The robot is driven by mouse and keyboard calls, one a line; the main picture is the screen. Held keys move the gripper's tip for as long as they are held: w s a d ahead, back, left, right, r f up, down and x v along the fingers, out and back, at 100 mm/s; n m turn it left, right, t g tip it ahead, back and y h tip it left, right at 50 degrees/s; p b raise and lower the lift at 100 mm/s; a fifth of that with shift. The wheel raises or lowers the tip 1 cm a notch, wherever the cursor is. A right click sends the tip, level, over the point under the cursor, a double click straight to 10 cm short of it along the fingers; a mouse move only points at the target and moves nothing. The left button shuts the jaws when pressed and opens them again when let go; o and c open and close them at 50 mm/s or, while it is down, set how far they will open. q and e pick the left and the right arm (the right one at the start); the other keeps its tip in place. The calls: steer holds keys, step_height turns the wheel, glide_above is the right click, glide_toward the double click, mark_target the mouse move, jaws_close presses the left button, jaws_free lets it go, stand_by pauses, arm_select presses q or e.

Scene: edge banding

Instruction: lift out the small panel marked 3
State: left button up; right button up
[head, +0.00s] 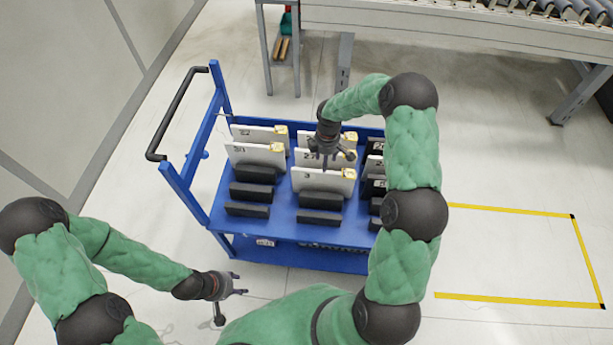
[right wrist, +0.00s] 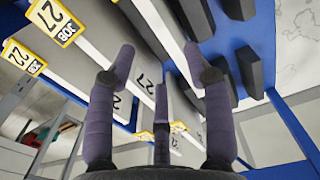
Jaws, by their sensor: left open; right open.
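The small white panel marked 3 (head: 323,182) stands upright in the middle row of the blue cart, with a yellow label at its top right corner. My right gripper (head: 331,160) is open and empty in the head view, just above and behind this panel's top edge, in front of the panel marked 27 (head: 302,155). The right wrist view shows its spread fingers (right wrist: 160,68) with the 27 panel (right wrist: 125,72) behind them. I cannot tell whether any finger touches a panel. My left gripper (head: 230,286) is open and empty, low in front of the cart.
The blue cart (head: 285,232) holds other upright panels, including one marked 31 (head: 253,154) at left, and black slotted blocks (head: 319,217). Its handle (head: 178,112) rises at left. A roller conveyor (head: 480,12) stands behind. Floor at right is clear inside yellow tape (head: 520,301).

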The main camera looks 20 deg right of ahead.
mark_target(324, 176)
steer(key=f+b, duration=0.1)
steer(key=f, duration=0.4)
steer(key=f+b, duration=0.2)
steer(key=f, duration=0.4)
steer(key=shift+s+a, duration=0.15)
steer(key=shift+s, duration=0.05)
steer(key=shift+r, duration=0.15)
jaws_close()
